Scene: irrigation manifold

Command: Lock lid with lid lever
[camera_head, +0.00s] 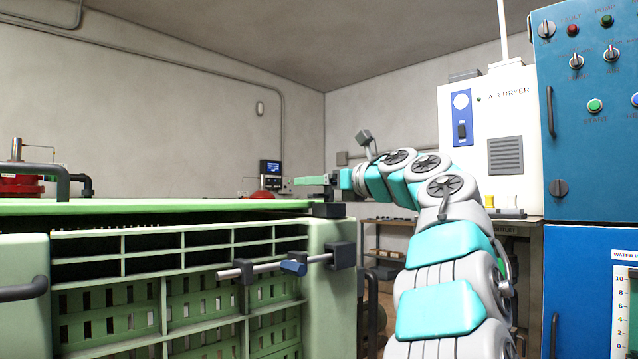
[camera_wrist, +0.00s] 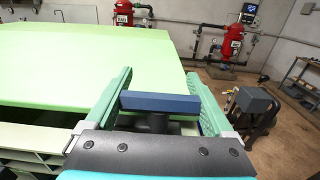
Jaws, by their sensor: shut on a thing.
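The light green lid (camera_head: 180,207) lies flat over the green slatted box (camera_head: 185,265); it also fills the left of the wrist view (camera_wrist: 85,65). My gripper (camera_head: 312,180) is at the lid's right end, just above a dark block (camera_head: 328,210). In the wrist view my gripper (camera_wrist: 158,80) is shut on a blue bar (camera_wrist: 160,102) on a dark stem, which looks like the lid lever's grip. The bar lies crosswise between the green fingers. The head view hides it. A rod with another blue grip (camera_head: 293,267) runs across the box front.
A white air dryer (camera_head: 490,140) and a blue control cabinet (camera_head: 590,130) stand at the right. Red filter units (camera_wrist: 232,42) stand by the wall. A dark shelf cart (camera_wrist: 300,85) is at the far right of the wrist view, with open floor before it.

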